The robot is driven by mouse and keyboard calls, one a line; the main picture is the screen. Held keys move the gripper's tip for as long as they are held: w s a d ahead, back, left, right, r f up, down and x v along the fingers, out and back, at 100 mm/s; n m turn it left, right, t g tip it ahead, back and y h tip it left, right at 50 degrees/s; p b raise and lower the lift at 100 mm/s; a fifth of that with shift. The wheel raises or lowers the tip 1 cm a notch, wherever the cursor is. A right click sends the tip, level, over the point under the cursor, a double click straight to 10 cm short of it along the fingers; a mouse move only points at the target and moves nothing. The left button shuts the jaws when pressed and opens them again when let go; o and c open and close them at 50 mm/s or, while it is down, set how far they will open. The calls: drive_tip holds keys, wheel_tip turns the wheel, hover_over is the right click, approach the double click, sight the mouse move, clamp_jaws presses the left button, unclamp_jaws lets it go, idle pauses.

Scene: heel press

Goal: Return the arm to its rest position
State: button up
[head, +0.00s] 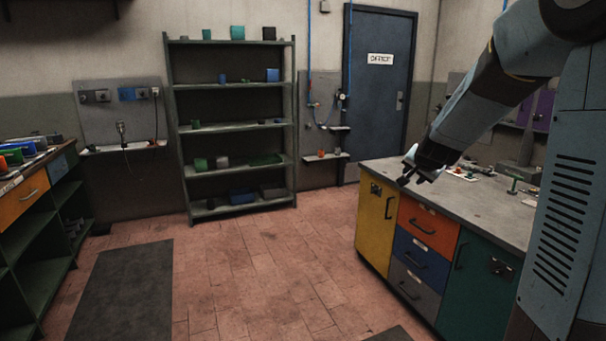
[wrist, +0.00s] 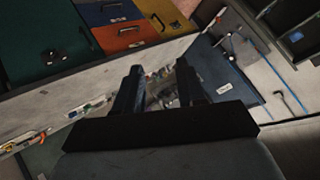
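My arm reaches in from the upper right of the head view, and my gripper (head: 415,175) hangs beside the near left part of the workbench top (head: 385,172). Whether it is over the top or in front of it is hard to tell. In the wrist view my gripper (wrist: 158,85) shows two dark fingers standing apart with a clear gap between them. Nothing is held between the fingers. No object touches them that I can see.
The workbench has a yellow door (head: 375,225), an orange drawer (head: 428,228) and a green door (head: 478,290). Small items lie on its top. A green shelf rack (head: 235,130) and a blue door (head: 378,85) stand behind.

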drive_tip(key=s+a+r+n+g+y, duration=0.1)
drive_tip(key=s+a+r+n, duration=0.25)
drive_tip(key=s, duration=0.55)
drive_tip(key=s+a+r+n+g+y, duration=0.15)
drive_tip(key=s+a, duration=0.25)
drive_tip(key=s, duration=0.6)
drive_tip(key=s+f+n+g+h, duration=0.1)
drive_tip(key=s+n+g, duration=0.1)
drive_tip(key=s, duration=1.5)
drive_tip(key=shift+s+a+f+n, duration=0.2)
drive_tip(key=shift+s+a+n, duration=0.2)
drive_tip(key=shift+n, duration=0.5)
